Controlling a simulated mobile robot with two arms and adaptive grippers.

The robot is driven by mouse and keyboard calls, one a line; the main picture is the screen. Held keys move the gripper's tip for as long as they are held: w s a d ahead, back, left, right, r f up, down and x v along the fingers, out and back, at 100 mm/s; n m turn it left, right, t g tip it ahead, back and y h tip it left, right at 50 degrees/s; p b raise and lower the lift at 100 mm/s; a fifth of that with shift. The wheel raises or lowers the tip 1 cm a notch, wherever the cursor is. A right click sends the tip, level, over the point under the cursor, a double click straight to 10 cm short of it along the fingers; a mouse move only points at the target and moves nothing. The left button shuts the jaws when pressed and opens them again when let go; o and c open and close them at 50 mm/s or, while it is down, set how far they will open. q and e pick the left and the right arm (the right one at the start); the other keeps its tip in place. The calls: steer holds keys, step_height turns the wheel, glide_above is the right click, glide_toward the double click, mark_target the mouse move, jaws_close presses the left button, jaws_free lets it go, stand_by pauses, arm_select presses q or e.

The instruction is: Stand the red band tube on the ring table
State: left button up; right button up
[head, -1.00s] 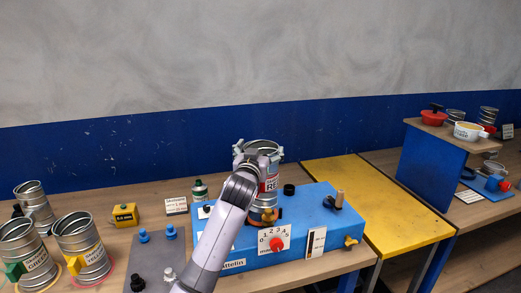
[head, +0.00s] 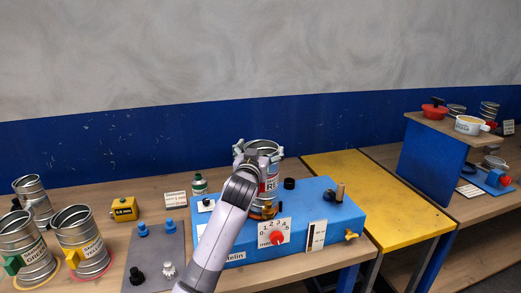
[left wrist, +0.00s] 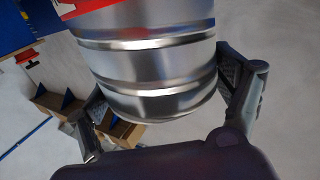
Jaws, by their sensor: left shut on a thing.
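The red band tube (head: 271,180) is a shiny metal cylinder with a red and white label, upright in the head view. My left gripper (head: 259,152) is shut around its upper part. In the left wrist view the ribbed metal tube (left wrist: 150,75) lies between the two fingers of the gripper (left wrist: 165,100). The tube's lower end is over the blue machine (head: 320,215), beside an orange part (head: 264,210). My arm hides part of it, and I cannot tell whether it touches the machine. I cannot tell which surface is the ring table. My right gripper is out of view.
A yellow gauge block (head: 124,209) and a grey plate (head: 150,255) with knobs lie nearby. The yellow table (head: 380,200) is bare.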

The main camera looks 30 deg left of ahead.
arm_select(q)
steer(key=shift+f+b, duration=0.6)
steer(key=shift+f, duration=0.3)
steer(key=o, duration=1.8)
steer(key=shift+c, duration=0.2)
steer(key=shift+f, duration=0.1)
steer(key=v, duration=1.2)
steer(key=shift+s, duration=0.1)
